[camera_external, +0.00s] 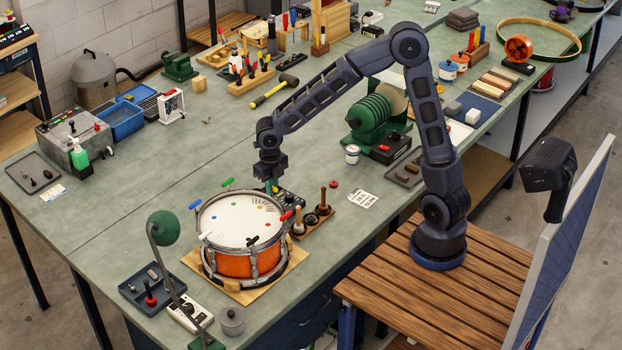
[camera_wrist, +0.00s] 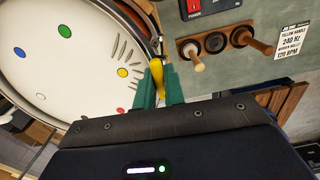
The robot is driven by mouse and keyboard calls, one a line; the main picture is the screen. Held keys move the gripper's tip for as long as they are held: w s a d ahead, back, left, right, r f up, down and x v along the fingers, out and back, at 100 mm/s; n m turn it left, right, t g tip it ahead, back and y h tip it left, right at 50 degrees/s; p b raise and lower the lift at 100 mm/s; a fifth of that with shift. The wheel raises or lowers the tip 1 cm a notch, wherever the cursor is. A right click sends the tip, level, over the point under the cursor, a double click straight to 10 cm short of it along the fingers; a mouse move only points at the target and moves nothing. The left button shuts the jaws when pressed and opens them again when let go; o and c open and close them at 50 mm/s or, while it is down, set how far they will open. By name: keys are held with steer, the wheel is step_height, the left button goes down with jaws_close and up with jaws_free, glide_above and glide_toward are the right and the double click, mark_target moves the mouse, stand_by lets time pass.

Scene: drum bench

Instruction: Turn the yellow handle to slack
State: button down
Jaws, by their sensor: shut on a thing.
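The drum (camera_external: 238,262) has an orange shell and a white head with coloured dots, and stands on a wooden board. Green (camera_external: 228,182), blue (camera_external: 195,205), red (camera_external: 287,215) and black (camera_external: 252,240) handles show around its rim. In the wrist view the yellow handle (camera_wrist: 156,72) stands at the drum's rim, between the green fingers of my gripper (camera_wrist: 160,88). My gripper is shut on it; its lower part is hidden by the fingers. In the external view my gripper (camera_external: 272,185) points down at the drum's far right rim, and the yellow handle is hidden or too small to tell.
A wooden rack (camera_external: 313,222) with several upright handled tools stands close right of the drum. A box with a red switch (camera_wrist: 194,6) is just beyond the gripper. A green lamp (camera_external: 163,228) stands front left.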

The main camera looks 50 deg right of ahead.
steer(key=c, duration=1.5)
jaws_free()
steer(key=shift+f, duration=0.1)
steer(key=shift+r, duration=0.2)
step_height(320, 180, up, 10)
steer(key=shift+r, duration=0.25)
